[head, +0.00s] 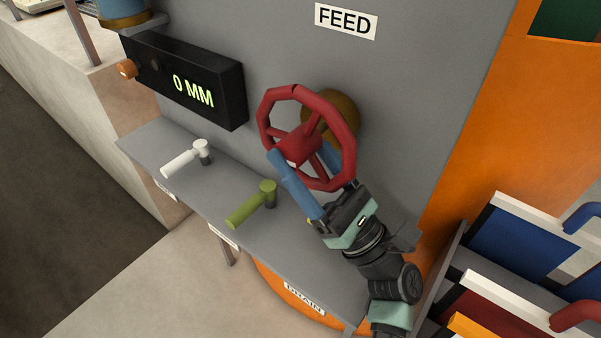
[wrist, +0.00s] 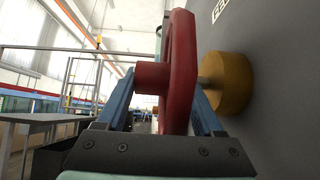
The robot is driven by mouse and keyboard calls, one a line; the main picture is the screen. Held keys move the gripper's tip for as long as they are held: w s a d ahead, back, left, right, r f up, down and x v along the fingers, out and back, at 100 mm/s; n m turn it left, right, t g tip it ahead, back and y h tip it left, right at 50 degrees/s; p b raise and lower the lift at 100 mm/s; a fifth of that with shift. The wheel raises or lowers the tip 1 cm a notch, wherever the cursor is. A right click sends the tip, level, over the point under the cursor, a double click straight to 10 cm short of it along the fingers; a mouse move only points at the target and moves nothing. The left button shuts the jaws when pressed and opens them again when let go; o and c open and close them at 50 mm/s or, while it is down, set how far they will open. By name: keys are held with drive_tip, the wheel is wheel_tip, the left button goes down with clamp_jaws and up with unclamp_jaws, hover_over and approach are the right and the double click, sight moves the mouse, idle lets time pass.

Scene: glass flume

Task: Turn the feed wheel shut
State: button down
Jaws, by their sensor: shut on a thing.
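The red feed wheel (head: 347,110) is mounted on the grey panel under a FEED label (head: 345,20), on a brass-coloured boss (head: 343,115). My gripper (head: 301,152) reaches up from below right, one blue finger in front of the wheel and the other behind it, shut on the wheel near its hub. In the wrist view the wheel (wrist: 181,60) stands edge-on between the fingers, with the boss (wrist: 228,83) at right. The part of the wheel low between the fingers is partly hidden. The black display (head: 190,80) reads 0 MM.
A white lever (head: 184,160) and a green lever (head: 250,205) stick out from the grey ledge, left of my gripper.

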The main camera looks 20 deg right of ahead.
drive_tip(key=shift+t+y+b, duration=0.3)
drive_tip(key=shift+b, duration=0.35)
unclamp_jaws()
